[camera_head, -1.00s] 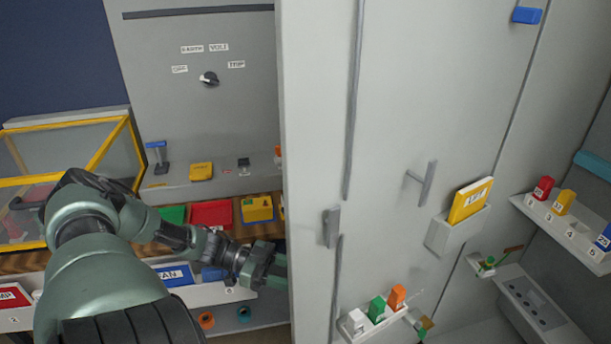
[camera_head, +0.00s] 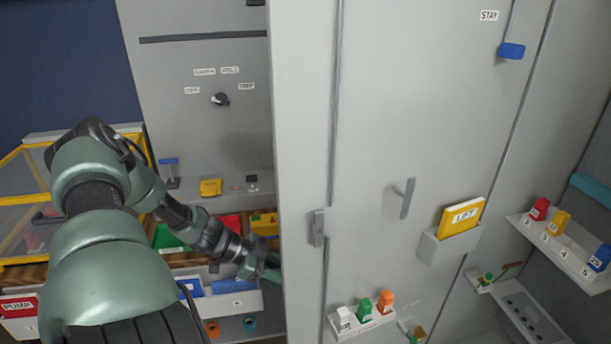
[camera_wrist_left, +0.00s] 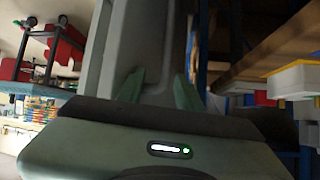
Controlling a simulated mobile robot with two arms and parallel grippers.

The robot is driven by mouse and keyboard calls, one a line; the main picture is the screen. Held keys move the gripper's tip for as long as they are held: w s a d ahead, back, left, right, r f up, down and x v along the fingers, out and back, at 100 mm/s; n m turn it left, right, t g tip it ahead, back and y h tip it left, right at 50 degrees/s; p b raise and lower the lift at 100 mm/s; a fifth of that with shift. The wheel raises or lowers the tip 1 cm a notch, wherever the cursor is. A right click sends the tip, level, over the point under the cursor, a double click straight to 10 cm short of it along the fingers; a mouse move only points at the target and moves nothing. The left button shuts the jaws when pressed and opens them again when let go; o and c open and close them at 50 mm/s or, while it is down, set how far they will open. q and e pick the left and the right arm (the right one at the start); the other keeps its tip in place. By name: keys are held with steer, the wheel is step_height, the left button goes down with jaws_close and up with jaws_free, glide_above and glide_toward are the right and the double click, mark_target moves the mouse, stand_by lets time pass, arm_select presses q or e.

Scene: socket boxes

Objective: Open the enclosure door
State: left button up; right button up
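The tall grey enclosure front (camera_head: 375,110) fills the middle of the head view. A dark vertical seam (camera_head: 335,120) runs down it, with a grey latch-like handle (camera_head: 317,228) beside the seam and a second grey handle (camera_head: 404,198) further right. I cannot tell from here whether the door stands ajar. My left gripper (camera_head: 268,268) is at the enclosure's left edge, its tips partly hidden behind that edge. In the left wrist view, the left gripper's (camera_wrist_left: 158,92) two green fingers are apart, with a grey surface (camera_wrist_left: 150,45) beyond them; contact is unclear. My right gripper is not in view.
A yellow LIFT block (camera_head: 463,215) sits in a holder on the front. Small coloured blocks stand on a low ledge (camera_head: 362,325) and a right-hand shelf (camera_head: 560,240). A yellow-framed case (camera_head: 20,202) and a bench with coloured bins (camera_head: 170,238) lie left.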

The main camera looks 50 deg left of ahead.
arm_select(q)
steer(key=w+a+b, duration=0.1)
steer(key=a+b, duration=0.4)
steer(key=a, duration=0.3)
steer(key=shift+w+a+r, duration=0.15)
steer(key=shift+r, duration=0.15)
stand_by(0.3)
stand_by(0.5)
stand_by(0.4)
